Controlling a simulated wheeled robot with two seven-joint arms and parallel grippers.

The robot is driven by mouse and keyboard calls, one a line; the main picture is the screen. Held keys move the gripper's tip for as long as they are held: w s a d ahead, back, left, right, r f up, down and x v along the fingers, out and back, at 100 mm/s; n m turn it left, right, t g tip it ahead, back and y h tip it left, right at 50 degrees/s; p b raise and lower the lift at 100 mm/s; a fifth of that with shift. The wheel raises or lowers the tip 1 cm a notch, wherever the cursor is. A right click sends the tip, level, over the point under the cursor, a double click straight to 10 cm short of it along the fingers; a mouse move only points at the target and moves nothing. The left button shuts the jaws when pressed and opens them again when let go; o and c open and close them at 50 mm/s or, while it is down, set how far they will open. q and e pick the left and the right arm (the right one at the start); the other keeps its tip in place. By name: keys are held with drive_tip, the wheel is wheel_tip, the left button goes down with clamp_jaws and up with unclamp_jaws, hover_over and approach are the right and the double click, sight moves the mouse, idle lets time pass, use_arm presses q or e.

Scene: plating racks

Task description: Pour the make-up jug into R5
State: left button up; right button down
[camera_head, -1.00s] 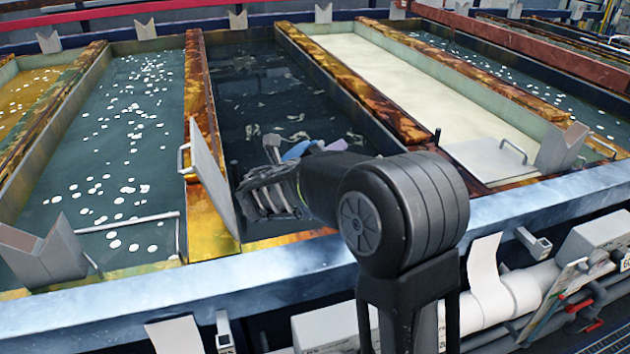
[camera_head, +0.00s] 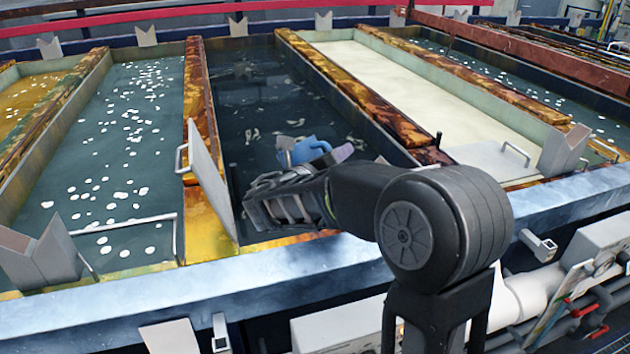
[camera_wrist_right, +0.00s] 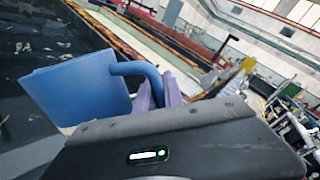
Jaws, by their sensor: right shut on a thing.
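The blue make-up jug (camera_head: 305,150) is above the dark-liquid tank (camera_head: 262,90) in the head view, partly hidden behind my arm. In the right wrist view the jug (camera_wrist_right: 75,95) shows its blue side, and its handle (camera_wrist_right: 138,69) runs to the purple fingers. My right gripper (camera_wrist_right: 160,92) is shut on the handle. Its purple fingertip also shows in the head view (camera_head: 343,152). I cannot tell the jug's exact tilt, and no stream of liquid shows. No R5 label is readable. My left gripper is not in view.
A grey lid panel (camera_head: 208,175) stands tilted at the dark tank's left edge, close to my arm. A tank with white floating discs (camera_head: 130,140) lies left, a cream-coloured tank (camera_head: 415,85) right. A blue-grey rail (camera_head: 300,268) runs along the front.

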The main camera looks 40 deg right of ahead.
drive_tip(key=shift+s+f+m+b, duration=0.15)
drive_tip(key=shift+f+m+b, duration=0.9)
drive_tip(key=shift+b, duration=0.95)
drive_tip(key=shift+r+m+t+b, duration=0.1)
drive_tip(key=shift+m+t+b, duration=0.2)
drive_tip(key=shift+m+b, duration=0.15)
drive_tip(key=shift+f+m+b, duration=0.35)
drive_tip(key=shift+m+b, duration=0.05)
drive_tip(key=shift+b, duration=0.3)
drive_tip(key=shift+d, duration=0.1)
